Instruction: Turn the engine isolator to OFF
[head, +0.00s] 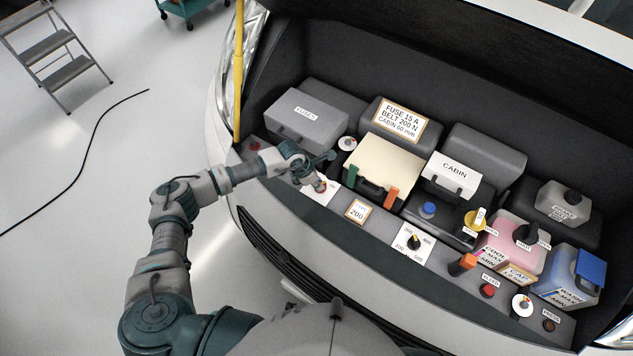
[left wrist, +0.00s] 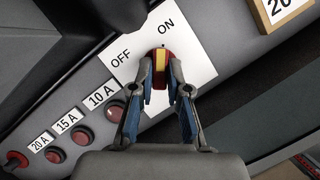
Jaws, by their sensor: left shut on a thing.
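The engine isolator (left wrist: 160,64) is a red knob with a yellow stripe on a white plate (left wrist: 197,42) marked OFF and ON. In the left wrist view its stripe runs up the picture, toward the ON label (left wrist: 166,26); the OFF label (left wrist: 121,60) is to its left. My left gripper (left wrist: 161,82) is shut on the knob, one finger on each side, and hides its lower part. In the head view my left gripper (head: 318,182) is at the white plate on the front ledge. My right gripper is not in view.
Fuse buttons labelled 10 A (left wrist: 114,110), 15 A and 20 A lie left of the isolator. A framed 200 card (head: 357,211) and a black dial (head: 413,241) stand to its right. The fuse box (head: 305,118) and a cream-lidded box (head: 385,160) are behind.

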